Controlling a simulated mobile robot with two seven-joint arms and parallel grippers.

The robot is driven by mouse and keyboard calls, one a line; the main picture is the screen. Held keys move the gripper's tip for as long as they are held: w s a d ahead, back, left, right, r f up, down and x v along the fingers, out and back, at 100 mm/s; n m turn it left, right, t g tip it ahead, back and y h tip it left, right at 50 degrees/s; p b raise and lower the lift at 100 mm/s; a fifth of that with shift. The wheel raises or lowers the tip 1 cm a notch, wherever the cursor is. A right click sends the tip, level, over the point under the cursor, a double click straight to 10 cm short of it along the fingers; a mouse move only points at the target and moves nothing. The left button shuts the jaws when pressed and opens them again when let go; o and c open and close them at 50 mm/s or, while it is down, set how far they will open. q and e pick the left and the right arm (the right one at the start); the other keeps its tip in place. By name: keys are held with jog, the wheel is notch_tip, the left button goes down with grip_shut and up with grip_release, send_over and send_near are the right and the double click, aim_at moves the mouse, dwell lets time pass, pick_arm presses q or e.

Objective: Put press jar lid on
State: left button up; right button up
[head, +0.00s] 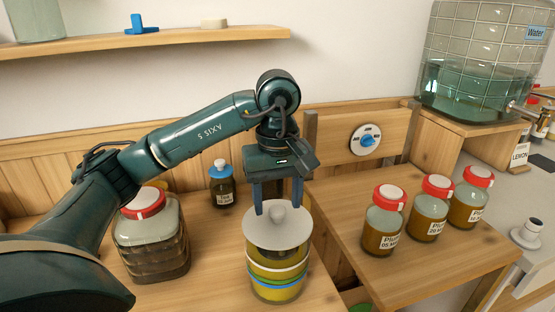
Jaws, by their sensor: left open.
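A pale round lid (260,233) with a round knob sits at the top of a yellow, banded jar (275,277) on the near wooden counter. The lid looks level and covers the jar's mouth; I cannot tell whether it is fully seated. My left gripper (277,203) points straight down over the lid, open, with its two blue fingers on either side of the knob. Whether the fingers touch the knob is not clear. My right gripper is not in view.
A large red-lidded jar (152,244) and a small blue-capped bottle (222,188) stand left of the banded jar. Several red-lidded jars (383,222) stand on the right wooden top. A large water tank (474,62) stands at the back right, and a shelf (170,39) runs above.

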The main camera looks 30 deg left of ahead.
pick_arm(q)
notch_tip(320, 180, up, 12)
jog(key=p, duration=0.3)
jog(key=shift+f, duration=0.15)
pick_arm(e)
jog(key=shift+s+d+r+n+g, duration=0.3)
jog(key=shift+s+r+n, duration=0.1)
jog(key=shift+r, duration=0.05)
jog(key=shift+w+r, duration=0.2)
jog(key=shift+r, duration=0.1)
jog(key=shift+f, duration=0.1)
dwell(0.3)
